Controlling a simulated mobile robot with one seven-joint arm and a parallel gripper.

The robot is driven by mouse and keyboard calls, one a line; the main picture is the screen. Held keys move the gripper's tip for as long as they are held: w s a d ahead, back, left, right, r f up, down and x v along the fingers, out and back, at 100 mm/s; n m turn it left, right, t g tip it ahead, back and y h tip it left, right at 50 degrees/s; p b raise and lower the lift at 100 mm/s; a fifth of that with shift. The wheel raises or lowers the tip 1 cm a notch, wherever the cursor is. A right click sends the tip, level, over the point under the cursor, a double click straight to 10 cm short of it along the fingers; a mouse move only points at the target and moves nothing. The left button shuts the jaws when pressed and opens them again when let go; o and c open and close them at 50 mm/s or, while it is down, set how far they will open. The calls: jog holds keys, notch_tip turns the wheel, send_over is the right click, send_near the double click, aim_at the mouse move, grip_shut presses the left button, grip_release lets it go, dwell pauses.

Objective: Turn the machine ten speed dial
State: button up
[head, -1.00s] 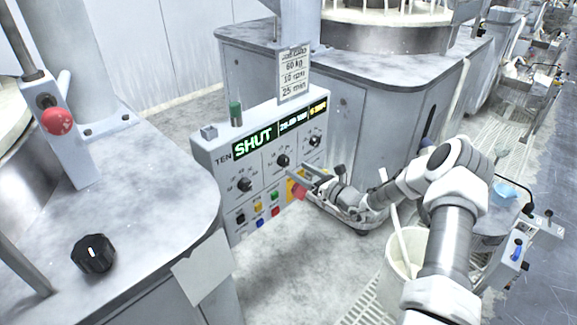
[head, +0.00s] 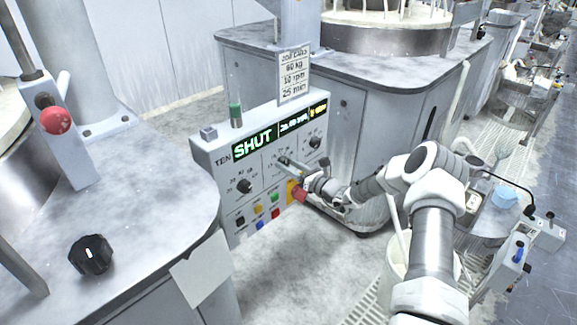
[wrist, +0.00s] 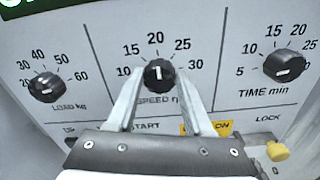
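The machine ten panel (head: 222,185) stands upright, with "TEN" at its upper left. Its speed dial (wrist: 160,77) is a black round knob, middle of three, its white mark near upright towards 20 on a scale from 10 to 30. My gripper (wrist: 161,72) has one finger at each side of this dial, parted about its width. Whether the fingers touch the dial is hard to tell. In the head view my gripper (head: 284,163) reaches the panel's middle and mostly hides the dial.
The load dial (wrist: 46,87) is left of the speed dial, and the time dial (wrist: 284,66) right. Coloured buttons and a red knob (head: 299,194) sit below. A card (head: 294,75) above reads 60 kg, 10 rpm, 25 min. A green display (head: 253,146) reads SHUT.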

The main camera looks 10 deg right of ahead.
grip_shut()
jog(key=n+b, duration=0.1)
jog(key=n, duration=0.3)
jog(key=shift+f+b, duration=0.1)
jog(key=shift+b, duration=0.25)
jog(key=shift+n+b, duration=4.4)
jog(key=shift+n, duration=1.5)
